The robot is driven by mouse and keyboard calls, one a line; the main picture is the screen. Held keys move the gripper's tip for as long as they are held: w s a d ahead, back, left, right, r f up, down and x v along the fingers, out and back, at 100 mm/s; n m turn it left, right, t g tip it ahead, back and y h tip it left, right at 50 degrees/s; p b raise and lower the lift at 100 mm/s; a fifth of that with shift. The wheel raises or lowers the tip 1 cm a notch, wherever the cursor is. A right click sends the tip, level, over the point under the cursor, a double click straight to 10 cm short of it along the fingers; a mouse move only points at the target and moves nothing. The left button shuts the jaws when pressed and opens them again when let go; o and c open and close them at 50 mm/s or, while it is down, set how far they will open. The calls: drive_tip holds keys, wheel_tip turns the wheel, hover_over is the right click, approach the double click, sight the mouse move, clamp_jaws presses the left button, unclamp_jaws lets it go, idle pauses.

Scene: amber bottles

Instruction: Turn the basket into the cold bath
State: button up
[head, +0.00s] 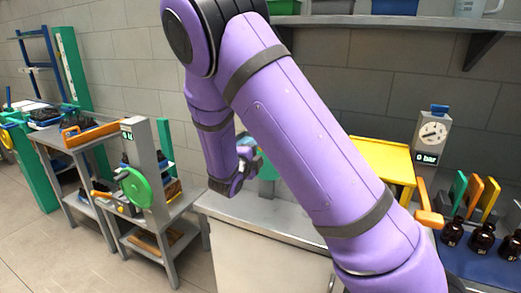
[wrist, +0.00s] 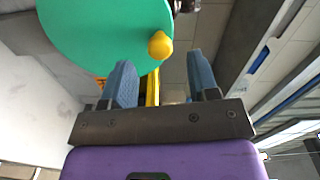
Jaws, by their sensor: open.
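My gripper (head: 246,160) hangs over the left end of a pale metal counter in the head view. In the wrist view its two blue-grey fingers (wrist: 160,75) are apart, with nothing gripped. A large green disc with a yellow knob (wrist: 160,45) shows just beyond the fingers, the knob in line with the gap between them. A green part (head: 268,168) behind my gripper in the head view may be this disc, mostly hidden by my arm. I cannot make out the basket or the cold bath; my arm covers much of the counter.
A grey post with a green wheel (head: 134,187) stands on a bench at left. A yellow stand (head: 383,160) and a gauge reading 0 bar (head: 431,138) are right of my arm. Dark bottles (head: 482,238) stand at far right. A shelf (head: 340,21) runs above.

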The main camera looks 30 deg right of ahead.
drive_tip(key=v, duration=0.6)
idle(0.4)
